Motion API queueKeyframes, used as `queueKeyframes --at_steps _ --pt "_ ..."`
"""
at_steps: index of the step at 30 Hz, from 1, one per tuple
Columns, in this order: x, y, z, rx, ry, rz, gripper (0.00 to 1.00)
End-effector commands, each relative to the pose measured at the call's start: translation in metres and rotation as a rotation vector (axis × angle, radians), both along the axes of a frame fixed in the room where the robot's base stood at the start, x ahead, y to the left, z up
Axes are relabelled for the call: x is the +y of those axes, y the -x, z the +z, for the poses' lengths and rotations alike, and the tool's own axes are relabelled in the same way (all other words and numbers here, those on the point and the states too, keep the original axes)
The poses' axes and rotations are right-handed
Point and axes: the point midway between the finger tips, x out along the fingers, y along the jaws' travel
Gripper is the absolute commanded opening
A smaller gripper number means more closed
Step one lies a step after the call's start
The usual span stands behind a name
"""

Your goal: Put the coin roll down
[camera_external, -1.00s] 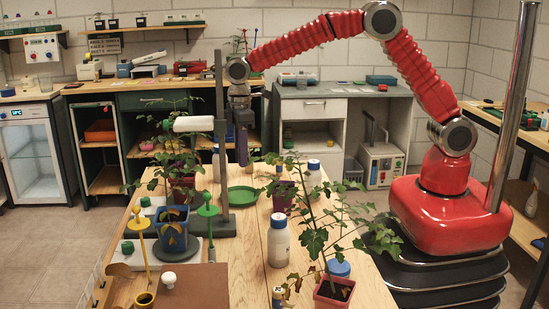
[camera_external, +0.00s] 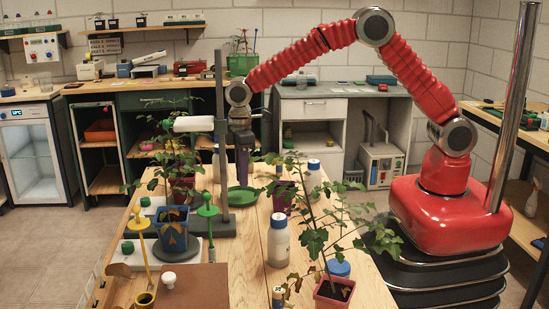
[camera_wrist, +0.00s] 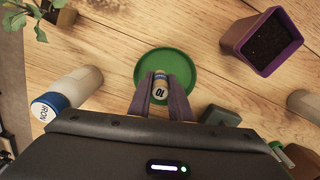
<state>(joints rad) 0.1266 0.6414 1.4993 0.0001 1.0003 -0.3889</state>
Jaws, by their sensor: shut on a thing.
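My gripper (camera_wrist: 160,98) is shut on the coin roll (camera_wrist: 160,84), a small pale roll with a 10 on its end. In the wrist view both sit in front of the round green dish (camera_wrist: 182,64); the height of the roll above it is hard to judge. In the external view my gripper (camera_external: 242,178) points down just over the green dish (camera_external: 247,204) on the wooden table. The coin roll is not clearly seen there, hidden by the fingers.
A stand with a post (camera_external: 220,135) rises close left of my gripper. A white bottle with a blue cap (camera_external: 279,243) and potted plants surround the dish. A purple pot (camera_wrist: 262,42) stands right of the dish in the wrist view.

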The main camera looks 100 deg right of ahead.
Motion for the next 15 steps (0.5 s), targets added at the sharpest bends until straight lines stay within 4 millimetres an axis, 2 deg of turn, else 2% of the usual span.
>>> queueKeyframes --at_steps 4,12,15 --pt "0.000 0.000 -0.006 0.001 -0.001 0.000 0.00" --pt "0.000 0.000 -0.036 0.001 0.000 0.000 0.00" --pt "0.000 0.000 -0.038 0.000 0.000 0.000 0.00"
